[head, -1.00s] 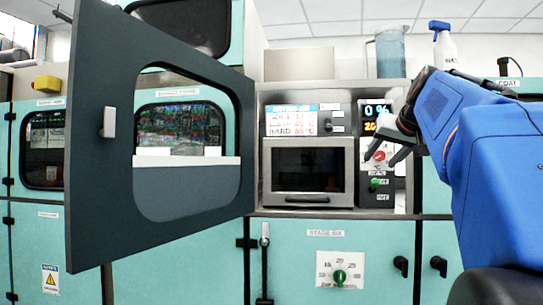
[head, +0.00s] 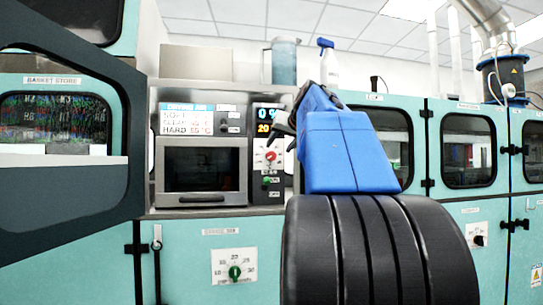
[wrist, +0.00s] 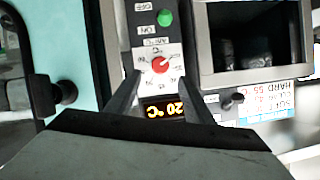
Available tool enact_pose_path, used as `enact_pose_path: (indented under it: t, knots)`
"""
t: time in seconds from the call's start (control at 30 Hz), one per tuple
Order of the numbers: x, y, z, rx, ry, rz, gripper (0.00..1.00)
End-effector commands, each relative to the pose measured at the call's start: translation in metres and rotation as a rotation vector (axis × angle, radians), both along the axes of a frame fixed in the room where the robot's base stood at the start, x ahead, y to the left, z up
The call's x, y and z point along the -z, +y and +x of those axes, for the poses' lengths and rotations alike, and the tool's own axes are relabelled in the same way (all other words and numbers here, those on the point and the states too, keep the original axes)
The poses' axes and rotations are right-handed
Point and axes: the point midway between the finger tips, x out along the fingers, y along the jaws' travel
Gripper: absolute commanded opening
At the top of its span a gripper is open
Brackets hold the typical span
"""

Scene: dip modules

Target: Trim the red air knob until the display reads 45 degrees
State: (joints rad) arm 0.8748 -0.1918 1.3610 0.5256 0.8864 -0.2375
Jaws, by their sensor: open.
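The red air knob (head: 271,156) is on a white dial plate on the control panel, right of the small oven-like door. It also shows in the wrist view (wrist: 160,65), which is upside down. The orange display (head: 264,128) above the knob reads 20 °C, and it is clear in the wrist view (wrist: 165,108). My gripper (head: 283,139) is open and empty in front of the panel, beside the knob's upper right in the head view. In the wrist view its two fingers (wrist: 160,76) stand on either side of the knob plate; contact is not visible.
A green knob (head: 267,181) sits below the red one. The small windowed door (head: 202,170) is closed, with a settings card (head: 186,119) above it. A large dark door (head: 125,225) stands open at the left. A lower dial with a green knob (head: 235,272) is underneath.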

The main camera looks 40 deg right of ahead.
Motion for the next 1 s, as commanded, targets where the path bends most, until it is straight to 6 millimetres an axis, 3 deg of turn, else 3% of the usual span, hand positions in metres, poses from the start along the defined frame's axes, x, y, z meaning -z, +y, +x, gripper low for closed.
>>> enact_pose_path:
  t: [0.2,0.5,0.93,0.97,1.0]
  knots:
    - [0.015,-0.016,0.034,-0.001,0.001,0.001,0.47]
    - [0.029,-0.031,0.066,-0.001,0.0,0.001,0.47]
    - [0.032,-0.035,0.073,0.0,0.0,0.0,0.47]
    - [0.032,-0.035,0.073,0.0,0.0,0.0,0.45]
    - [0.032,-0.035,0.073,0.0,0.0,0.0,0.36]
